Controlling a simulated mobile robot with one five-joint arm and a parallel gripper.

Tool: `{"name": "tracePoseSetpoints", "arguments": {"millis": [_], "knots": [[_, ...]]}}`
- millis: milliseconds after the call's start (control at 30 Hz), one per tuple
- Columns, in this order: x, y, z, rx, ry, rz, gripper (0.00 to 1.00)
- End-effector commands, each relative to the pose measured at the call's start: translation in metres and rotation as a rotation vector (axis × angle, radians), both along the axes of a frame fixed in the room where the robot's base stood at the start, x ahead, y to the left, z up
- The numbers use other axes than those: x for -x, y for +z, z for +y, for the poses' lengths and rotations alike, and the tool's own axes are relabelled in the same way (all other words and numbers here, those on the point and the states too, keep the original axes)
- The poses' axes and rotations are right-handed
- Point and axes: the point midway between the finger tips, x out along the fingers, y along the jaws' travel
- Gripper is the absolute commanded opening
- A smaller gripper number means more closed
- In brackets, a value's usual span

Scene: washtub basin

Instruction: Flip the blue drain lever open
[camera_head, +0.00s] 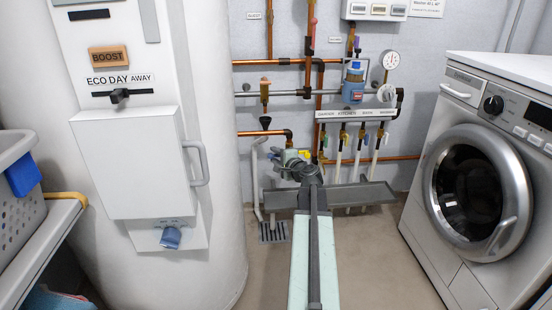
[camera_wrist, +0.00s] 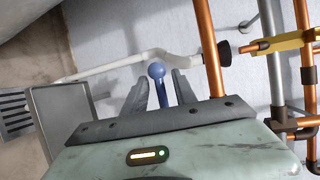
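The blue drain lever (camera_wrist: 156,71) shows in the wrist view as a ball-topped stem. It stands between the two grey fingers of my gripper (camera_wrist: 161,82). The fingers are apart, with a visible gap on each side of the lever, so the gripper is open around it and not gripping. The lower end of the lever is hidden behind my gripper's body. In the head view my gripper (camera_head: 300,167) is in front of the pipes by the grey basin (camera_head: 370,193); the drain lever cannot be made out there.
Copper pipes (camera_wrist: 210,45) and a white drain pipe (camera_wrist: 130,63) are close to my gripper. A floor grate (camera_head: 273,232) is below. A white tank (camera_head: 226,120) stands left and a washing machine (camera_head: 440,270) right. Several small valves (camera_head: 362,139) hang behind the basin.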

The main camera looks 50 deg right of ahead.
Motion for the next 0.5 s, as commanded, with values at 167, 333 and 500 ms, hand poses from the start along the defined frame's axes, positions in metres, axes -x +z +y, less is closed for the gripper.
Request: {"name": "tracePoseSetpoints", "arguments": {"millis": [167,333,500], "knots": [[0.0015,0.0004,-0.0008,-0.001,-0.002,0.0,0.25],[0.0016,0.0004,-0.0007,-0.001,-0.001,0.0,0.0],[0.0013,0.0003,0.0001,-0.001,0.0,0.0,0.0]]}}
